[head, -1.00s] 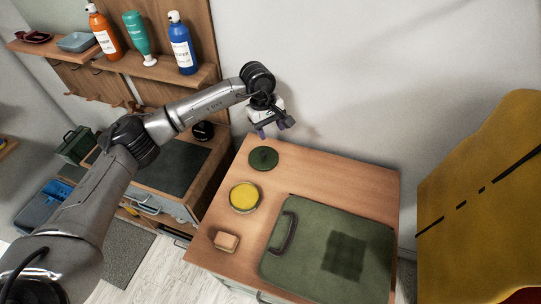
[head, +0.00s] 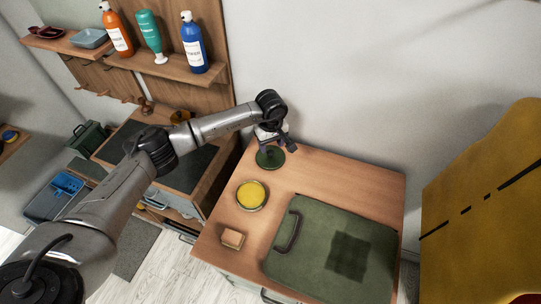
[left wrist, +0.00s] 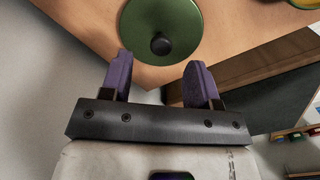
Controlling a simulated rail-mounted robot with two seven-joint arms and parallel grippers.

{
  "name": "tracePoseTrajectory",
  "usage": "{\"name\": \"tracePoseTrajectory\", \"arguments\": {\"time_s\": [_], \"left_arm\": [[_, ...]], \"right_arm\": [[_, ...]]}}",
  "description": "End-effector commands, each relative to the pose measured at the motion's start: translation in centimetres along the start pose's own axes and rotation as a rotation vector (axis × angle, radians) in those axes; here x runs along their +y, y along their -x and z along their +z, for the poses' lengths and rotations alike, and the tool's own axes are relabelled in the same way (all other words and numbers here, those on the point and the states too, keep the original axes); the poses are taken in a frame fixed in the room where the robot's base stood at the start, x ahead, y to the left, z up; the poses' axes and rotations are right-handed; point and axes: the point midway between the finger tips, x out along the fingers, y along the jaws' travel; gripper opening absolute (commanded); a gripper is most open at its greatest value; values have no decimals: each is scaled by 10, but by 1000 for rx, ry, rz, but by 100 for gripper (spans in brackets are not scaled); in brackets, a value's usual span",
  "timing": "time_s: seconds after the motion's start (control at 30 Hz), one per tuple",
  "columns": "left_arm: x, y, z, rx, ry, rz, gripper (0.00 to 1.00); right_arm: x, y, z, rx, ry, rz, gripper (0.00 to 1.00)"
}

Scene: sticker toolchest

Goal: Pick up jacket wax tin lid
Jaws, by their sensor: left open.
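The jacket wax tin lid (head: 270,157) is a dark green disc lying on the wooden top at its far left corner. In the left wrist view the lid (left wrist: 150,22) shows a dark round knob at its middle, just beyond my fingertips. My left gripper (head: 277,147) is right over the lid in the head view, and its open purple fingers (left wrist: 158,72) have nothing between them. I cannot tell the exact height above the lid. The open tin (head: 251,195) with yellow wax stands nearer on the same top. My right gripper is not in view.
A tan block (head: 232,238) and a green bag (head: 330,250) with a dark patch lie on the wooden top. A yellow panel (head: 485,200) stands at the right. Bottles (head: 194,45) stand on a wall shelf. The top's far right part is clear.

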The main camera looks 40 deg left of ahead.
Motion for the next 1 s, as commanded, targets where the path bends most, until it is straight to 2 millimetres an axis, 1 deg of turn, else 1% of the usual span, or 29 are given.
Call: {"name": "tracePoseTrajectory", "arguments": {"time_s": [0.2,0.3,0.4,0.5,0.7,0.77,1.0], "left_arm": [[-2,-26,0,-4,2,-3,56],[-2,-38,0,-2,1,-1,56],[-2,-46,0,-2,1,-1,56],[-2,-49,0,-1,0,-1,56],[-2,-49,-1,-1,0,0,56],[-2,-49,-1,-1,0,0,51],[-2,-49,-1,-1,0,0,28]], "right_arm": [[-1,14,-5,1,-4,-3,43],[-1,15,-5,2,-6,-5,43],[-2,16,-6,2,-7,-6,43],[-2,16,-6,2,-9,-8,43],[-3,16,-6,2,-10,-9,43],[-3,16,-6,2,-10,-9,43],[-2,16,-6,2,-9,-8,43]]}}
